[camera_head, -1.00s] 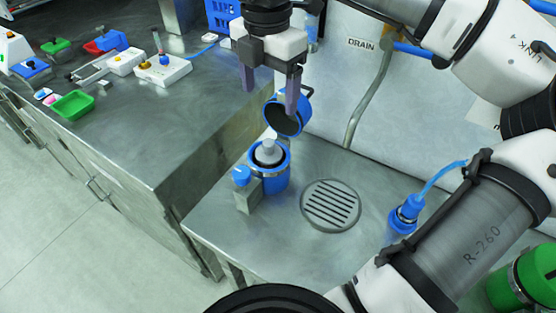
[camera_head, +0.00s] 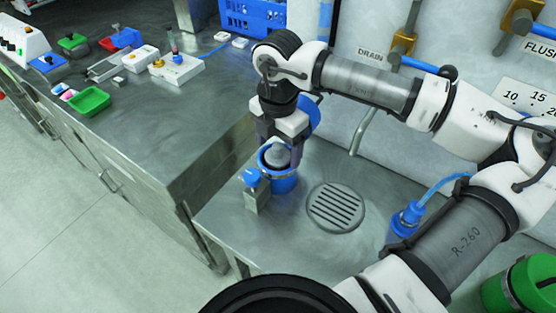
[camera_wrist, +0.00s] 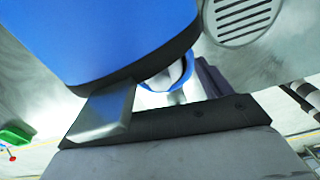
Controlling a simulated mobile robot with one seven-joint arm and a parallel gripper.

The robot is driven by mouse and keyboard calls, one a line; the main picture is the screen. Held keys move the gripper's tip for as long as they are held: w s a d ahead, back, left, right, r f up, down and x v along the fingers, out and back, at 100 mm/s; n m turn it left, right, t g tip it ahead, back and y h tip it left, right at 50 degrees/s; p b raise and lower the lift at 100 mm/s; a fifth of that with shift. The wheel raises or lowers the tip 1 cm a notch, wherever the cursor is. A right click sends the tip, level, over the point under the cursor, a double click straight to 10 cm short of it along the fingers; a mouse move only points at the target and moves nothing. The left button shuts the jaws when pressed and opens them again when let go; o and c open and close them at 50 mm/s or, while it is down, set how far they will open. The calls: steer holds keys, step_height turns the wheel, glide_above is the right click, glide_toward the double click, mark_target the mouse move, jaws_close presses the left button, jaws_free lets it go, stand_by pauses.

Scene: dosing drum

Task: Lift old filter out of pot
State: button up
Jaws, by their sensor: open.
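The pot (camera_head: 281,183) is a blue-rimmed cup standing on the steel bench, its lid (camera_head: 312,112) swung up behind it. The old filter (camera_head: 278,154) is a pale grey knobbed piece inside the pot, its top showing above the rim. My gripper (camera_head: 279,150) is open, pointing down around or just above the filter's top; contact cannot be told. In the wrist view a large blue surface, seemingly the raised lid (camera_wrist: 100,35), covers the upper left. Part of the pot's blue rim (camera_wrist: 186,72) shows beyond it, and most of the filter is hidden.
A round drain grate (camera_head: 336,207) lies right of the pot. A small blue-capped block (camera_head: 256,188) stands at the pot's front left. A blue hose fitting (camera_head: 405,219) is farther right. The left bench holds trays and a green bin (camera_head: 89,101).

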steer(key=shift+f, duration=0.4)
steer(key=shift+c, duration=0.3)
steer(key=c, duration=1.3)
steer(key=shift+r, duration=0.15)
